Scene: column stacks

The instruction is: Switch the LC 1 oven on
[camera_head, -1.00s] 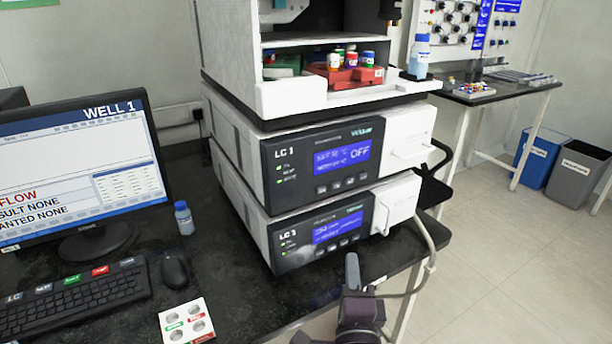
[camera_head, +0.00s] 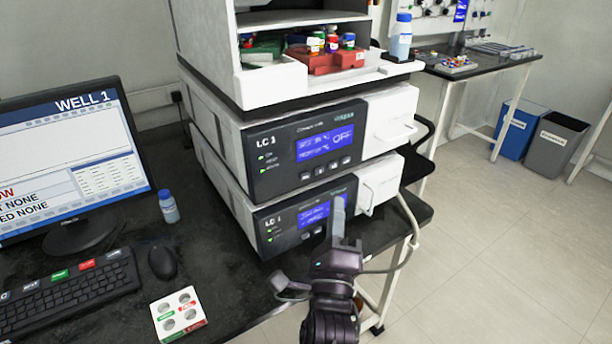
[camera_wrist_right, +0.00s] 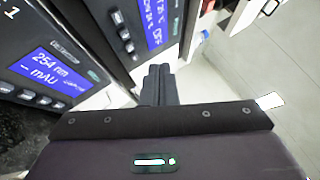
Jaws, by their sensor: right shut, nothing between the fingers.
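The LC 1 oven (camera_head: 282,140) is the upper of two stacked modules; its blue display (camera_head: 322,145) reads OFF, and several small buttons (camera_head: 319,172) sit below it. A white panel with a handle (camera_head: 390,120) is at its right. In the right wrist view the oven's dark panel (camera_wrist_right: 110,25) shows tilted at the top. My right gripper (camera_head: 338,203) is shut and empty, fingers pointing up, in front of the lower module and below the oven's buttons. Its fingers also show in the right wrist view (camera_wrist_right: 158,75). It appears apart from the oven. My left gripper is not in view.
The lower LC 1 module (camera_head: 275,222) shows 254 nm and mAU in the right wrist view (camera_wrist_right: 35,65); my gripper partly covers its display. A tray section with coloured vials (camera_head: 325,60) stands above. A monitor (camera_head: 70,160), mouse (camera_head: 162,262) and small bottle (camera_head: 169,207) are left.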

